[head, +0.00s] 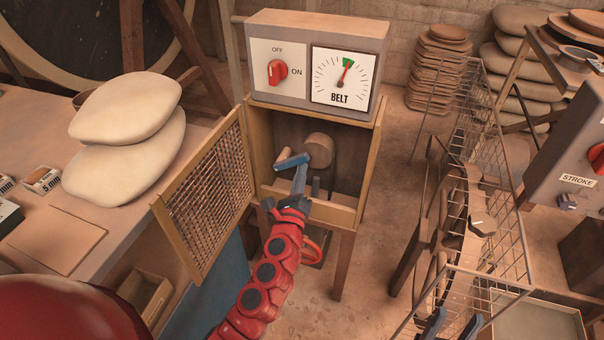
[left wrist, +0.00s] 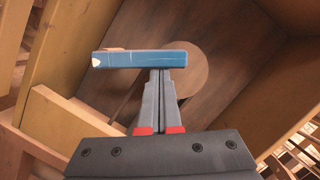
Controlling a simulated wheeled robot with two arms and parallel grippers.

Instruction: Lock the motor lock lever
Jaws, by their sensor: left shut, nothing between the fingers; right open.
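The motor lock lever (head: 291,161) is a blue bar inside the open cabinet, beside the round brown drum. My left gripper (head: 302,170) is shut and empty, reaching into the cabinet. Its closed fingertips (left wrist: 160,74) are right at the lever's near side, by its right part; I cannot tell whether they touch. My right gripper (head: 452,324) is open and empty at the bottom edge, by the wire rack.
The cabinet (head: 377,140) carries a switch box with a red knob (head: 277,72) pointing up and a BELT gauge (head: 343,77). Its mesh door (head: 208,195) stands open to the left. A wooden rail (left wrist: 75,135) crosses the opening's front. A wire rack (head: 490,245) stands to the right.

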